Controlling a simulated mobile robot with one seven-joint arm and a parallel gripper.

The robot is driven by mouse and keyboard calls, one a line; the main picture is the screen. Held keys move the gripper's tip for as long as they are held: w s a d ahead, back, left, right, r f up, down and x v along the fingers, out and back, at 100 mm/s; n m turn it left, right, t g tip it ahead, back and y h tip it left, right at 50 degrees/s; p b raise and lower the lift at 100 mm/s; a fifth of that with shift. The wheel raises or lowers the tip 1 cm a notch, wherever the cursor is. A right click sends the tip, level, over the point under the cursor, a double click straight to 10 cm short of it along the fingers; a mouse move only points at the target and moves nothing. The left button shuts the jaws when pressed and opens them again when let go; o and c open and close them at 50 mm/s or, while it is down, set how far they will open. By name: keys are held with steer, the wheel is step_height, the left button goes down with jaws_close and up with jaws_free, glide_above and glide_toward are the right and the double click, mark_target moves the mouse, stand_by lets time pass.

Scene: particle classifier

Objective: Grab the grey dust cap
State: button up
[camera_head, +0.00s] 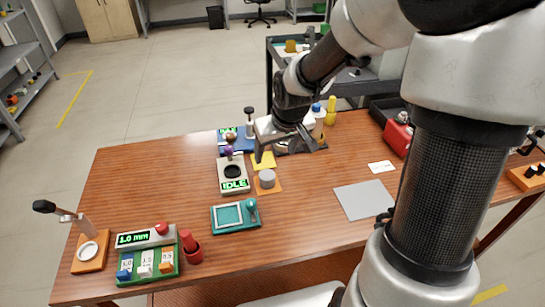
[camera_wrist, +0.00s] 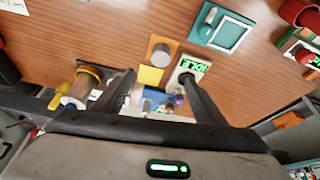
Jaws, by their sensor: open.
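The grey dust cap (camera_head: 267,177) is a short grey cylinder standing on an orange square pad (camera_head: 270,189) near the middle of the wooden table. In the wrist view the cap (camera_wrist: 161,52) shows beyond the fingertips, between their lines, with bare air around it. My gripper (camera_head: 289,152) is above the table, behind and a little right of the cap in the head view. Its two fingers (camera_wrist: 158,77) are spread apart with nothing held between them.
A white device reading IDLE (camera_head: 233,173) stands just left of the cap, and a yellow square (camera_head: 263,160) lies behind it. A teal tray (camera_head: 235,216) is in front. Bottles (camera_head: 318,120) stand behind right. A grey plate (camera_head: 365,200) lies right, with clear wood between.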

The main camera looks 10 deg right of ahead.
steer(key=b, duration=0.5)
glide_toward(267, 174)
steer(key=x, duration=0.5)
steer(key=shift+s+f, duration=0.1)
steer(key=shift+s, duration=0.1)
steer(key=shift+b+x, duration=1.3)
steer(key=shift+x, duration=1.6)
steer(key=shift+w, duration=0.15)
steer(key=shift+c, duration=0.4)
steer(key=c, duration=1.1)
